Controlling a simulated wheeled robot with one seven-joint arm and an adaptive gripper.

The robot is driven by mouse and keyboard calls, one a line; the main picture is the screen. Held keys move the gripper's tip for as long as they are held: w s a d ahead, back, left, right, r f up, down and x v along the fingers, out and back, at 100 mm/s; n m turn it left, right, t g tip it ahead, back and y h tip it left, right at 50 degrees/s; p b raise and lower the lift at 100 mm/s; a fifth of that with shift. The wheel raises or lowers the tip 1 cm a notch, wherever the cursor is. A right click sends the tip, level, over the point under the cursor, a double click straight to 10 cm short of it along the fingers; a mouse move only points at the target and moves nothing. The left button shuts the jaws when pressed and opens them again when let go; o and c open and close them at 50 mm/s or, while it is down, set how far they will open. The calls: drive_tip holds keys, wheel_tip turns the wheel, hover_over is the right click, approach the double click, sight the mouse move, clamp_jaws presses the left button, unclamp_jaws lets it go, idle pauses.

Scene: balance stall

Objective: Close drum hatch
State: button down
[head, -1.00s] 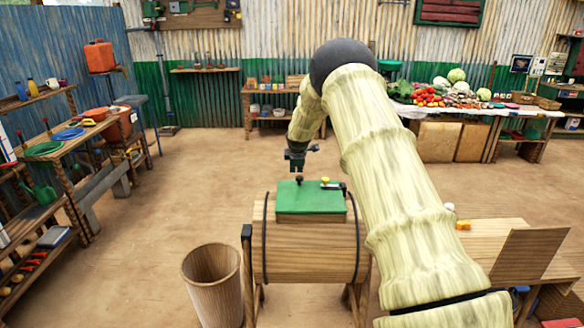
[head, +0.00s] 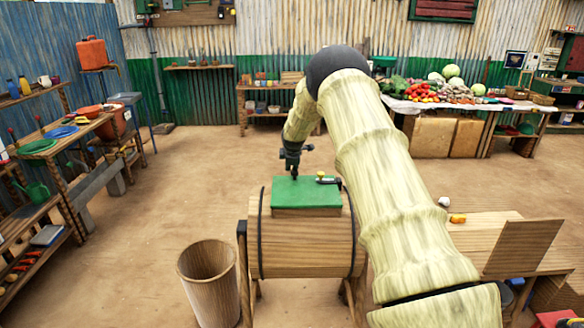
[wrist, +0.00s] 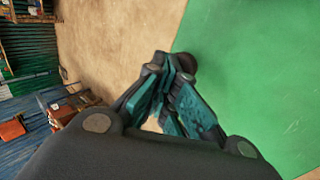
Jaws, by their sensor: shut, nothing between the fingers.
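The wooden drum (head: 305,245) lies on its side on a stand, with dark hoops around it. Its green hatch (head: 310,193) lies on top of the drum and looks flat; I cannot tell if it is fully seated. The hatch fills the right of the wrist view (wrist: 260,85). A dark round knob (wrist: 187,62) shows just beyond my fingertips. A dark latch with a yellow knob (head: 321,176) sits at the hatch's far right edge. My gripper (head: 294,177) is shut and empty over the hatch's far left part, its fingertips (wrist: 175,68) at or very near the knob.
A wooden bin (head: 207,275) stands on the floor left of the drum. A wooden table (head: 480,240) with an orange item (head: 458,218) and an upright board (head: 522,245) is at the right. Open floor lies behind the drum.

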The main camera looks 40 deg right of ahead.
wheel_tip(320, 180, up, 4)
drive_tip(key=shift+d+r+p, duration=0.1)
drive_tip(key=shift+r+p, duration=0.15)
drive_tip(key=shift+p, duration=0.75)
wheel_tip(320, 180, up, 9)
drive_tip(key=b, duration=0.3)
drive_tip(key=shift+d+r+b, duration=0.2)
drive_tip(key=shift+b, duration=0.2)
drive_tip(key=shift+w, duration=0.1)
